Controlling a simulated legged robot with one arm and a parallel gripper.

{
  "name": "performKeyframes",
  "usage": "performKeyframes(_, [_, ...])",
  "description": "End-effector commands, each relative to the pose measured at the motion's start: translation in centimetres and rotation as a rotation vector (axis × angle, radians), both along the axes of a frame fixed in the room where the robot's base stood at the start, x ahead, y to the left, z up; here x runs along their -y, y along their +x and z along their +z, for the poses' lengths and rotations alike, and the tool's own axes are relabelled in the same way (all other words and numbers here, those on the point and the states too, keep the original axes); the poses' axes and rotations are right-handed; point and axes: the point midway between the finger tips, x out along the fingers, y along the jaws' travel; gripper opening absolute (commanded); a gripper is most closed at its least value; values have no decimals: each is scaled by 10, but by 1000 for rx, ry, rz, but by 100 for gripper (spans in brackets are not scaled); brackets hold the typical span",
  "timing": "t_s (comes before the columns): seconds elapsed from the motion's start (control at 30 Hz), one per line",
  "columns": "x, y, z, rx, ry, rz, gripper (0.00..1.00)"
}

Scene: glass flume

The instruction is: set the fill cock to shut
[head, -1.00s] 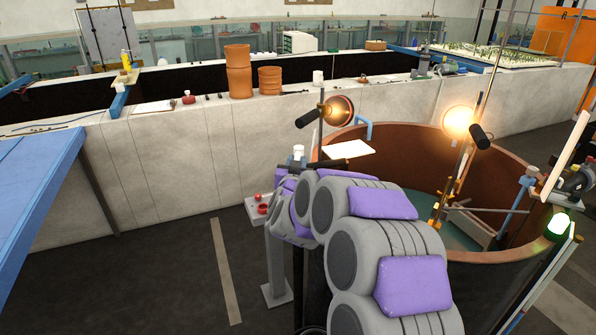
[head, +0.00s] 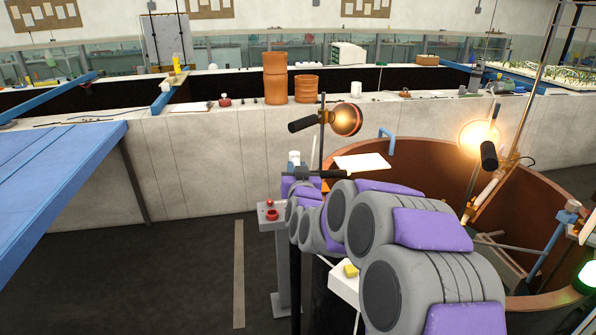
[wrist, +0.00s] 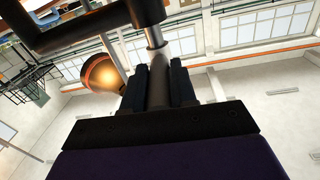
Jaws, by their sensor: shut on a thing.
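In the wrist view, my gripper (wrist: 158,88) is shut with its two dark fingers on either side of a dark round grip (wrist: 157,92). A bright metal stem (wrist: 154,36) rises from the grip, and a thick black bar (wrist: 90,24) with a bend crosses above it. This looks like the fill cock's handle. In the head view, a black bar (head: 325,174) lies level beside my wrist, with a white-topped piece (head: 293,157) behind it. My fingers are mostly hidden there. I cannot tell the cock's setting, and no marking on it is readable.
A copper lamp (head: 346,119) stands just behind the bar; it also shows in the wrist view (wrist: 103,74). A round brown tank (head: 420,160) is on the right. A pedestal with red buttons (head: 271,214) stands left of my arm. A blue table (head: 55,180) is far left.

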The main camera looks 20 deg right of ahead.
Motion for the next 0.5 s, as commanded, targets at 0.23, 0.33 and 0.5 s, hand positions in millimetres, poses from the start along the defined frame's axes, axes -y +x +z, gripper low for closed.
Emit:
performKeyframes(0.23, [2,0,2,4,0,1,0])
performKeyframes(0.33, [2,0,2,5,-1,1,32])
performKeyframes(0.5, [2,-1,2,4,0,1,48])
